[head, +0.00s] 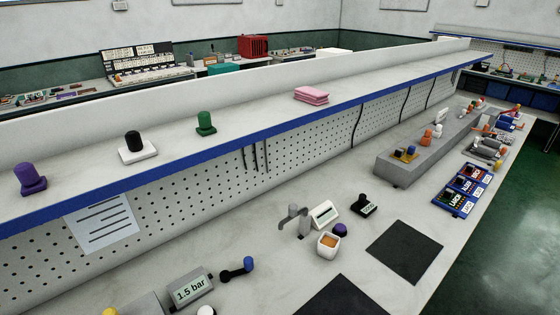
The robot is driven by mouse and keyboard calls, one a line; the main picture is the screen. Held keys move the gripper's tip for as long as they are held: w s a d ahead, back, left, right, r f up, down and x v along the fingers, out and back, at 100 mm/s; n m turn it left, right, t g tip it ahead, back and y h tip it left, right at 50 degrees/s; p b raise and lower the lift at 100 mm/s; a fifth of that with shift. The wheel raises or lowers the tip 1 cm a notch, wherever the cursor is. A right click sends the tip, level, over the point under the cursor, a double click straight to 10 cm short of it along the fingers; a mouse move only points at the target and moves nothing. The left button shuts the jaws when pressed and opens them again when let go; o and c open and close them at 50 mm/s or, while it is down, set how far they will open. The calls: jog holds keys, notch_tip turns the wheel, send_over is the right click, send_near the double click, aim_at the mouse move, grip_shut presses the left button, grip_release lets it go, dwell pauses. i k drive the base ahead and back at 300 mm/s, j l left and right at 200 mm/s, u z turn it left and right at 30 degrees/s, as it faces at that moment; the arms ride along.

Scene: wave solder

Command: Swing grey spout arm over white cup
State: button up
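The grey spout arm (287,221) is on a short grey post on the workbench, near the middle of the head view. It points to the left, away from the white cup. The white cup (328,246) stands upright on the bench to the right of the post and nearer to me. It has an orange-brown inside or filling. The spout arm's tip is apart from the cup. My gripper is not in view.
A black knob (364,204) is further right. Dark mats (404,252) lie to the right. A 1.5 bar display (191,287) and a blue-ended lever (237,269) are at left.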

aim_at(293, 212)
jog(key=i+l+u, duration=0.6)
jog(key=l, duration=0.45)
jog(key=i, duration=0.1)
